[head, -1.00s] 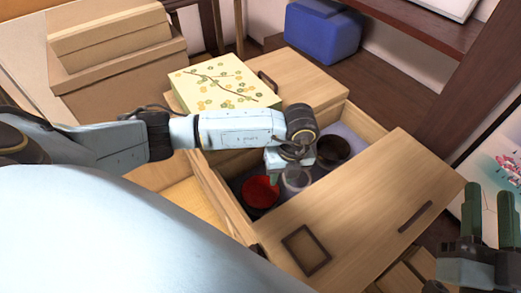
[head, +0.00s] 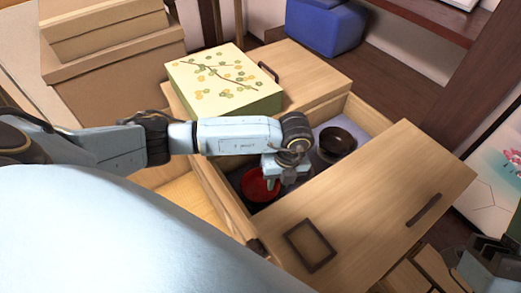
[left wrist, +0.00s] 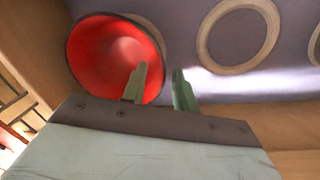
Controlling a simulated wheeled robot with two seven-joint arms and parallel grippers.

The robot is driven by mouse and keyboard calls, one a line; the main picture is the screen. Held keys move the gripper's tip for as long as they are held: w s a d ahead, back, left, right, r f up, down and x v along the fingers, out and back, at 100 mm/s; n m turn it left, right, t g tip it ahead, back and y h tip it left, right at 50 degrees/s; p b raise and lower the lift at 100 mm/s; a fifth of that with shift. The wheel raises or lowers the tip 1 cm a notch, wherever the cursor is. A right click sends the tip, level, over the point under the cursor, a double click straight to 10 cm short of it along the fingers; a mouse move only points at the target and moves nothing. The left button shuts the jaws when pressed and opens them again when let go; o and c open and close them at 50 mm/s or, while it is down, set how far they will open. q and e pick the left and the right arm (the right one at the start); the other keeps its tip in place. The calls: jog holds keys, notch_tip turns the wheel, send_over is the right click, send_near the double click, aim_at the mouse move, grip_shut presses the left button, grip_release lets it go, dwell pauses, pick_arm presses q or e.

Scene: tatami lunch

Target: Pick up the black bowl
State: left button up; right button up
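The black bowl (head: 337,143) sits in the far right part of the open compartment. It is not seen in the left wrist view. A red bowl (head: 260,186) sits nearer, and it also shows in the left wrist view (left wrist: 105,50). My left gripper (head: 281,181) is down in the compartment beside the red bowl, to the near left of the black bowl. In the left wrist view my left gripper (left wrist: 162,88) has its fingers apart, one overlapping the red bowl and one past its rim. Contact cannot be told. My right gripper (head: 488,258) is at the lower right, away from the bowls.
Ring-shaped holders (left wrist: 238,35) show on the compartment floor. Wooden walls and a wide panel with a handle (head: 375,195) border the compartment.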

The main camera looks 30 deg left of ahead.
pick_arm(q)
jog(key=shift+c, duration=0.3)
grip_shut()
jog(key=shift+r, duration=0.1)
